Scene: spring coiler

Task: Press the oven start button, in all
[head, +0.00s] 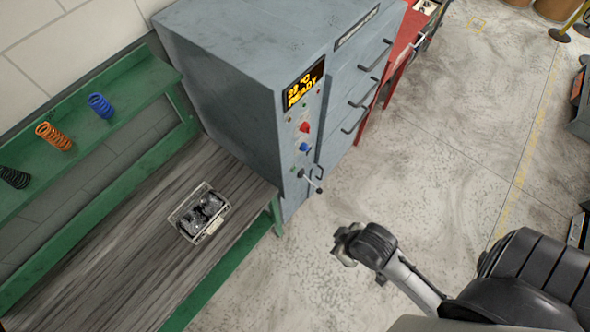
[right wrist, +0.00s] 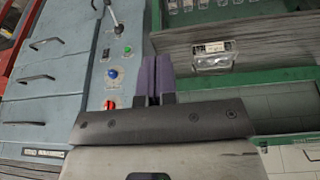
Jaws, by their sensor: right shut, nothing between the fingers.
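The oven (head: 235,70) is a tall blue-grey cabinet whose orange display (head: 303,84) shows a temperature and READY. Its narrow panel carries a red knob (head: 304,127), a blue button (head: 305,147), small green spots and a lever (head: 311,181). Which control is the start button I cannot tell. In the right wrist view the red knob (right wrist: 110,103), blue button (right wrist: 112,73), a green button (right wrist: 128,49) and the lever (right wrist: 115,22) show left of the fingers. My right gripper (head: 345,243) is shut and empty, apart from the panel; its purple-grey fingers show (right wrist: 158,78). My left gripper is out of view.
A wooden bench (head: 110,255) with a green frame stands left of the oven, with a small clear bin (head: 200,212) of dark parts. Coloured springs (head: 54,136) sit on a green shelf. A red cabinet (head: 402,45) stands beyond. The floor before the oven is clear.

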